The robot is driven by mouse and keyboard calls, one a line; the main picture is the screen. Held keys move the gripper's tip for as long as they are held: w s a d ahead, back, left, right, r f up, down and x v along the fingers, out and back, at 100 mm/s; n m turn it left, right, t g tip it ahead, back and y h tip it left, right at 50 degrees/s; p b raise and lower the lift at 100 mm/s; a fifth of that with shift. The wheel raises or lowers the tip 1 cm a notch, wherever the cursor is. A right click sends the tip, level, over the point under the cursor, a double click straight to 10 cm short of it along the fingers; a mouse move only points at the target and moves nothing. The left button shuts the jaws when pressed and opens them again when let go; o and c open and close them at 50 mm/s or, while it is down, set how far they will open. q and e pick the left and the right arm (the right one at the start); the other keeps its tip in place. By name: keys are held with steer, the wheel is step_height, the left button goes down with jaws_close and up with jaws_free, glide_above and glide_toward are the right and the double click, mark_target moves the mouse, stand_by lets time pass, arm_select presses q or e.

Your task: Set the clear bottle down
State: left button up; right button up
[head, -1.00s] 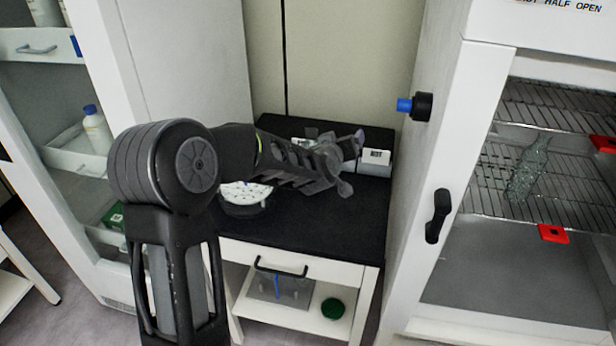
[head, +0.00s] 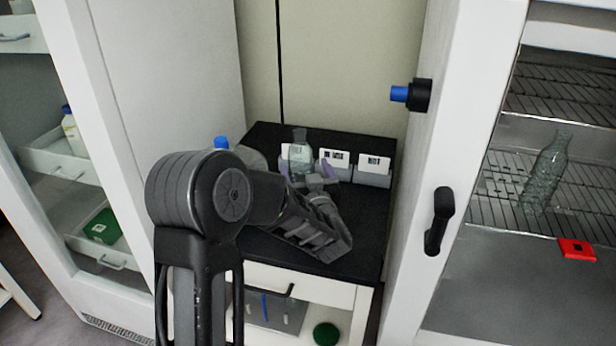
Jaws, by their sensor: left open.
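A clear bottle (head: 300,152) stands upright at the back of the black-topped cart (head: 362,222), in front of the leftmost white label card. My left gripper (head: 316,176) is open at the bottle's lower part, its purple-tipped fingers close to it. Whether the fingers touch the bottle, and its exact base, I cannot tell. A second clear bottle (head: 546,172) stands on a wire shelf inside the glass-fronted cabinet at the right. My right gripper is not in view.
White label cards on grey holders (head: 374,169) line the cart's back right. A blue cap (head: 221,143) shows behind my left arm. The white cabinet with a black handle (head: 439,220) borders the cart on the right. Bare black top lies right of my gripper.

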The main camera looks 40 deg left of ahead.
arm_select(q)
steer(key=shift+s+r, duration=0.2)
steer(key=shift+s, duration=0.05)
steer(key=shift+x, duration=1.4)
steer(key=p+x, duration=0.1)
steer(key=x, duration=0.3)
steer(key=shift+a, duration=0.1)
steer(key=shift+w+a, duration=0.35)
steer(key=shift+w, duration=0.05)
steer(key=shift+c, duration=0.3)
steer(key=c, duration=1.6)
steer(key=shift+r, duration=0.15)
